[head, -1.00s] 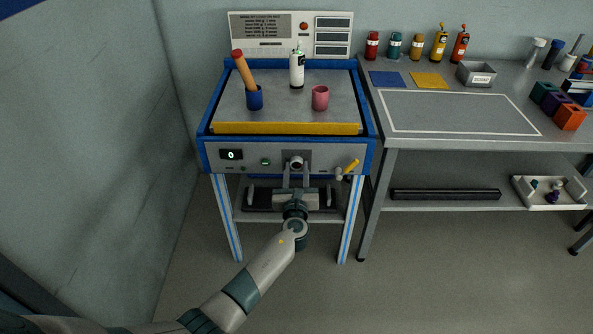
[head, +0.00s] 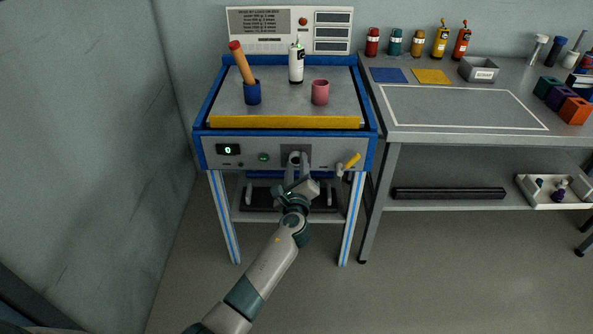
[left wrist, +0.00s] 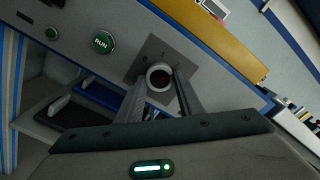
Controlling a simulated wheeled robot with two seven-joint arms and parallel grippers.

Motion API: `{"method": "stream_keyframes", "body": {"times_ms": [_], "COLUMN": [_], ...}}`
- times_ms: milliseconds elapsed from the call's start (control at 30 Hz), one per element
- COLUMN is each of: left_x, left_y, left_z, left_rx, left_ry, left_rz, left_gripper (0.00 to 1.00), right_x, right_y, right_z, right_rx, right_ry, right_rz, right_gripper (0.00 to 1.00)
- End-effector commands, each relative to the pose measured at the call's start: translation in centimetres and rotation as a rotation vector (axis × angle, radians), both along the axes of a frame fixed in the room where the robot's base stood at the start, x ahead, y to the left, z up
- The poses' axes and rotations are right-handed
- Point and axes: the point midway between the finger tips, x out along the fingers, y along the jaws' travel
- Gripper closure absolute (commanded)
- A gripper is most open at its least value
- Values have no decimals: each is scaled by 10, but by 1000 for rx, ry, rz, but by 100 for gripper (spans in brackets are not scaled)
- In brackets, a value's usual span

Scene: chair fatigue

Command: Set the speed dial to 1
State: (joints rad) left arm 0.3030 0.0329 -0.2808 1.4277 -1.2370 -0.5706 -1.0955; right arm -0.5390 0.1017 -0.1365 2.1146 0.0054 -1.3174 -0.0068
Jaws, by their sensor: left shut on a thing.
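The speed dial (left wrist: 159,77) is a round knob with a pale rim on a dark square plate on the front panel of the blue and grey machine. In the head view my gripper covers most of it. My left gripper (head: 294,160) is at the dial and its fingers are shut on it, one on each side; the left wrist view shows the fingers (left wrist: 162,95) too. The gripper is rolled relative to the panel. The small display (head: 228,149) at the panel's left reads 0. My right gripper is not in view.
The green RUN button (left wrist: 103,43) is left of the dial. A white bottle (head: 296,65), a blue cup (head: 252,94) and a pink cup (head: 320,92) stand on top. A grey side table (head: 465,108) stands at right.

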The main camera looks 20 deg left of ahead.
Motion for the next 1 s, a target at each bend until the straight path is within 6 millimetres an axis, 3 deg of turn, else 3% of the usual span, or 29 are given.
{"method": "stream_keyframes", "body": {"times_ms": [267, 1000], "left_x": [0, 0], "left_y": [-1, -1], "left_z": [-3, 0], "left_rx": [-216, -838], "left_ry": [-61, -240], "left_rz": [1, 2], "left_gripper": [89, 89], "right_x": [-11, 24], "right_y": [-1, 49], "right_z": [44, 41], "right_rx": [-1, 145], "right_ry": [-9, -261], "right_rz": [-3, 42], "right_gripper": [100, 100]}}
